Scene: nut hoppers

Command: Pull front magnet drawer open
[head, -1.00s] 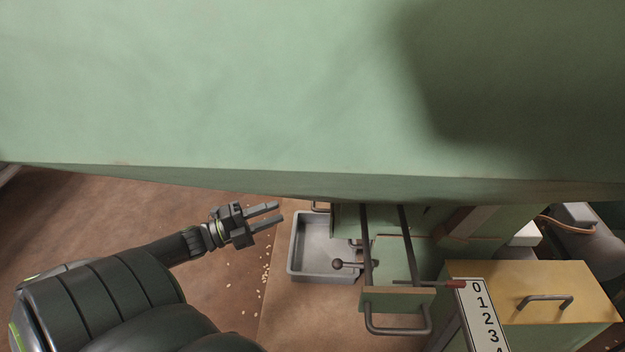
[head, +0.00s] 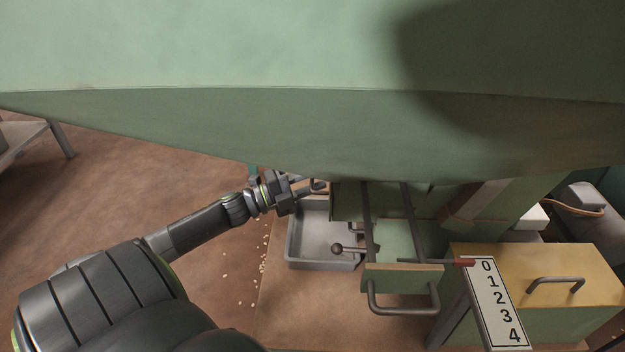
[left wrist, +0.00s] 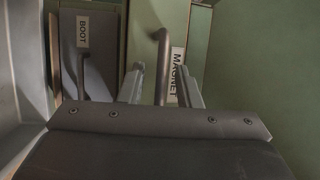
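The front magnet drawer shows in the left wrist view as a green panel with a white MAGNET label (left wrist: 179,75) and a dark upright bar handle (left wrist: 162,50). My left gripper (left wrist: 160,80) is open, with one finger on each side of the handle in that view; I cannot tell whether they touch it. In the head view my left gripper (head: 308,189) is at a small dark handle (head: 319,186) under the hopper's lower edge. The hopper hides most of the drawer there. My right gripper is not in view.
The large green hopper (head: 250,130) overhangs the work area. A grey tray (head: 292,250) lies below my gripper. A slide with a bar handle (head: 402,310), a number scale (head: 498,305) and a yellow-topped box (head: 540,265) stand to the right. A BOOT panel (left wrist: 82,60) adjoins the drawer.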

